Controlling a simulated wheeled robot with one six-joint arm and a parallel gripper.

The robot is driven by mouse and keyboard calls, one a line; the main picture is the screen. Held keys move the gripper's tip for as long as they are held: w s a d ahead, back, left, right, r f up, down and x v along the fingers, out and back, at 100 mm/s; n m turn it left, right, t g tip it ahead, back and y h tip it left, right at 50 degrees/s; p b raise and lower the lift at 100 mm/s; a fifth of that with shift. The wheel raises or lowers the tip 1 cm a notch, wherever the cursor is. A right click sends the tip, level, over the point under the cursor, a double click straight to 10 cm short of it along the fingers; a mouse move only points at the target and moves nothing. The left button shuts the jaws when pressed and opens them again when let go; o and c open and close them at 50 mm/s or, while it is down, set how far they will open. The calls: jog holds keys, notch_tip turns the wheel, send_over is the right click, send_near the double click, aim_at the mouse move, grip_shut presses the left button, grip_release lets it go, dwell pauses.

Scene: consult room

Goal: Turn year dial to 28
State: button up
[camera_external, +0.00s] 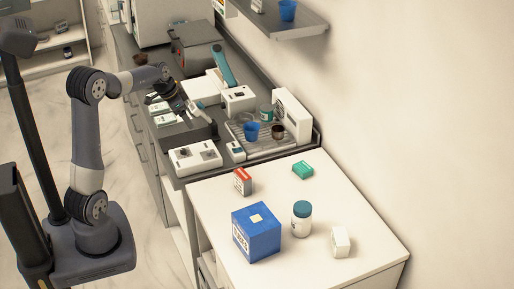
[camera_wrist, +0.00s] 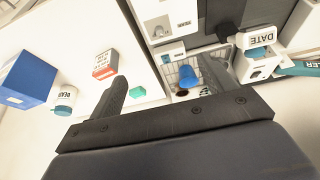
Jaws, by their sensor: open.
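A white box marked DATE (camera_wrist: 262,40) is at the right of the wrist view. It appears to be the small white unit (camera_external: 239,96) beside the teal device in the external view. No year dial or number on it is legible. The fingers are too small to tell there.
A wire rack (camera_external: 268,145) holds a blue cup (camera_external: 251,131) and a dark cup. A white two-part panel (camera_external: 195,157) stands nearer. On the white table are a blue box (camera_external: 256,232), a white bottle (camera_external: 301,220) and small cartons. A teal device (camera_external: 222,66) stands behind.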

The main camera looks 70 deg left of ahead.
aim_at(209, 151)
jog(key=shift+w+f, duration=0.2)
jog(key=shift+f, duration=0.05)
jog(key=shift+c, duration=0.7)
jog(key=w+f+n+g+b, duration=0.1)
jog(key=w+n, duration=0.1)
jog(key=n, duration=0.1)
jog(key=w+f+n+g+b, duration=0.1)
jog(key=w+f+n+b, duration=0.1)
jog(key=n, duration=0.1)
jog(key=w+f+n+g+b, duration=0.1)
jog(key=w+f+n+g, duration=0.1)
jog(key=w+n, duration=0.1)
jog(key=shift+d+f+b, duration=0.15)
jog(key=shift+b, duration=0.15)
jog(key=c, duration=0.7)
jog(key=f+n, duration=0.1)
jog(key=f, duration=0.4)
jog(key=f+n+g+p, duration=0.1)
jog(key=f, duration=0.5)
jog(key=shift+w+f, duration=0.1)
jog(key=shift+w, duration=0.1)
grip_shut()
